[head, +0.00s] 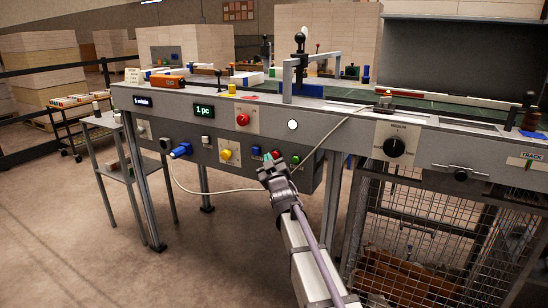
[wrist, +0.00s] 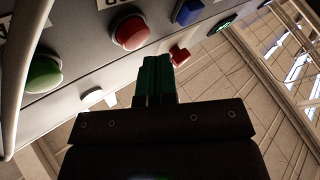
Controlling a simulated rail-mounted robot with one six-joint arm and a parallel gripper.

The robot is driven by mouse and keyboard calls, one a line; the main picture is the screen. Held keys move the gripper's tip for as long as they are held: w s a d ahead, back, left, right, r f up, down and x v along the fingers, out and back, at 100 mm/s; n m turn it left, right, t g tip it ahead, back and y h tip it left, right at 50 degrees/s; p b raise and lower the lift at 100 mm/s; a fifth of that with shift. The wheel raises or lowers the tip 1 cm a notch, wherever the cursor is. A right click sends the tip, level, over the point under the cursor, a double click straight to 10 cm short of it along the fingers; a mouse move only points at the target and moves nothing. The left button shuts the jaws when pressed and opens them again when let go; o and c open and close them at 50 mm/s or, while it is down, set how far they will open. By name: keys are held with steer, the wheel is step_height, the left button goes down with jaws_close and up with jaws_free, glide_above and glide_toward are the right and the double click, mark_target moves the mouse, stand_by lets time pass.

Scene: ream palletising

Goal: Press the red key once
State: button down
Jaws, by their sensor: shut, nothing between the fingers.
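A round red button (wrist: 130,31) and a round green button (wrist: 43,74) sit on the same panel. A wire cage (head: 400,250) stands at lower right.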

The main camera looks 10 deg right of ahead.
steer(key=s+a, duration=0.1)
steer(key=s, duration=0.1)
steer(key=s+a, duration=0.1)
steer(key=a, duration=0.1)
steer(key=shift+s+a, duration=0.15)
steer(key=shift+s, duration=0.2)
stand_by(0.6)
